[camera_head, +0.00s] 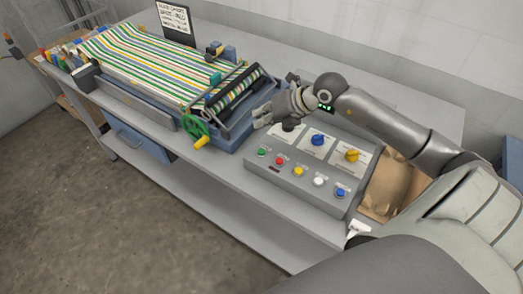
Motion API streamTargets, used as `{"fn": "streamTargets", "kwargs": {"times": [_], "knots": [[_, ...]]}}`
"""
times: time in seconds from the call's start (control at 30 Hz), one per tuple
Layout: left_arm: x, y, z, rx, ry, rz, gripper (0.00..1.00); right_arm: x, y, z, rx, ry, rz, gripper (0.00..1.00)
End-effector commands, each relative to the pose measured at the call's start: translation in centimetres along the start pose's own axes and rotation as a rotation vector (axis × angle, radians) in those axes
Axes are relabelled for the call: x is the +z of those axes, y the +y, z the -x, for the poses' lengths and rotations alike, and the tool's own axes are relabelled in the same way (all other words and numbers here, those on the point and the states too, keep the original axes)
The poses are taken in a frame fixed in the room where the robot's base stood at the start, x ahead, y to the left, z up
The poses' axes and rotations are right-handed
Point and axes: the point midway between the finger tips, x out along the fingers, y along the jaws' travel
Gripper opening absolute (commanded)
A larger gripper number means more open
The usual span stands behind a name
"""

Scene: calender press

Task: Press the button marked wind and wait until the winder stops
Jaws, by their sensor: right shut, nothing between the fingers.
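The grey control panel (308,182) stands on the bench with a front row of green (262,151), red (280,161), yellow (298,171), white (319,181) and blue (340,192) buttons. Their labels are too small to read, so I cannot tell which is marked wind. My right gripper (262,117) is shut and empty, above the panel's far left corner and apart from the front buttons. The striped web (148,60) runs along the machine to a roller (236,91) in a dark frame at its right end. I cannot tell whether it turns. My left gripper is out of view.
Behind the front buttons are black (290,125), blue (318,140) and yellow (352,155) knobs. A green handwheel (195,130) with a yellow handle sticks out left of the panel. A brown bag-like object (388,188) lies to the panel's right. A sign (175,22) stands behind the machine.

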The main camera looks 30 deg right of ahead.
Motion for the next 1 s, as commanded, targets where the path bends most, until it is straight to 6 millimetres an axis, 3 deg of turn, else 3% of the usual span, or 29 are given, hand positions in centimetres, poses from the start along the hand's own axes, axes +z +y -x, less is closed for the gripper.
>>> {"fn": "streamTargets", "kwargs": {"times": [0.57,1.0], "knots": [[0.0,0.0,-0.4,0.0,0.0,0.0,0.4,-0.1,-0.8,-0.2,-0.023,0.003,0.006,0.0],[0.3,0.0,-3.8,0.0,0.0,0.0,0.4,-2.9,-3.6,-3.9,-0.022,0.003,0.005,0.0]]}}
